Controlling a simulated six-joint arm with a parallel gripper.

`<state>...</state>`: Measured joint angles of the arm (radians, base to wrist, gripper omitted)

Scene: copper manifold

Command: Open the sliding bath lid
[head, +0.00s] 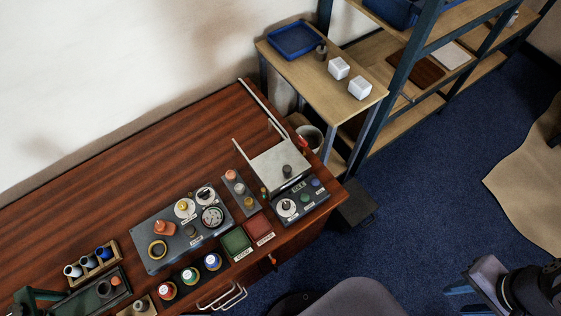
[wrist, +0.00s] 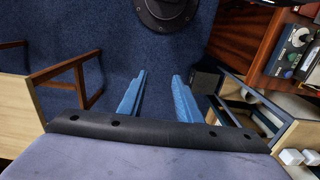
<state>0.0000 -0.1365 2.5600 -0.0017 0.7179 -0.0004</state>
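The sliding bath lid (head: 278,162) looks like a pale grey flat plate with a dark round knob (head: 287,171) near its front edge. It lies at the right end of the wooden desk, over what seems to be the bath, whose inside is hidden. Thin pale rails run beside and behind it. My gripper (head: 456,298) is at the lower right of the head view, over the floor and well away from the lid. In the wrist view, its two blue fingers (wrist: 158,80) are apart with nothing between them. The lid is not recognisable in the wrist view.
A control box (head: 300,200) with a dial stands in front of the lid. Green (head: 236,241) and red (head: 258,228) trays, a gauge panel (head: 180,228) and several jars crowd the desk front. A shelf table (head: 316,75) stands behind right. Open blue floor (head: 420,190) lies between.

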